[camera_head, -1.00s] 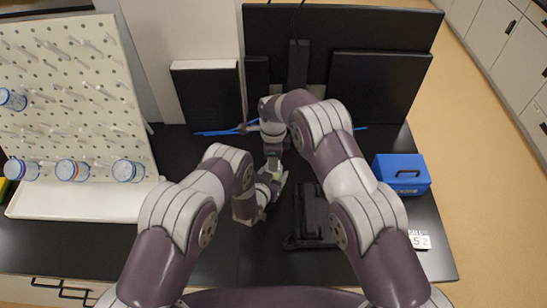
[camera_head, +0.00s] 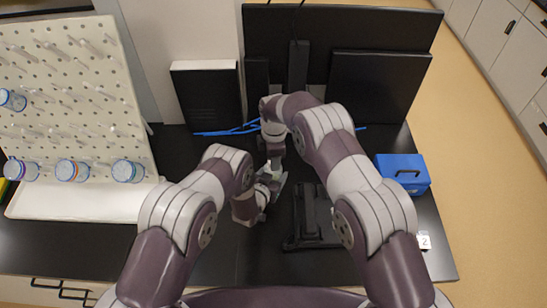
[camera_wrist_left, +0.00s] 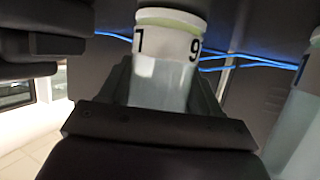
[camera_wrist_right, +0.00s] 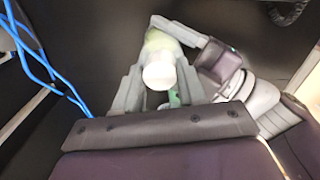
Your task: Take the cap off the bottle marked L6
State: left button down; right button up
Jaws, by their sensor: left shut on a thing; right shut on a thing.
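My left gripper (camera_wrist_left: 165,95) is shut on a pale bottle (camera_wrist_left: 160,80). Its white band shows "7" and "9"; I cannot read L6. I cannot tell whether this is the cap or part of the bottle. My left gripper (camera_wrist_right: 205,45) is close beside it in the right wrist view.
A second pale bottle (camera_wrist_left: 298,130) is cut by the left wrist view's right edge. A drying rack (camera_head: 80,100) with jars stands left. A blue box (camera_head: 402,174) and a number card (camera_head: 424,241) are right. A black stand (camera_head: 310,220) lies near; monitors (camera_head: 378,92) and blue cables are behind.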

jog(key=shift+r, duration=0.15)
dwell(0.5)
jog(key=shift+r, duration=0.95)
jog(key=shift+r, duration=2)
pick_arm(q)
jog(key=shift+c, duration=0.7)
grip_release()
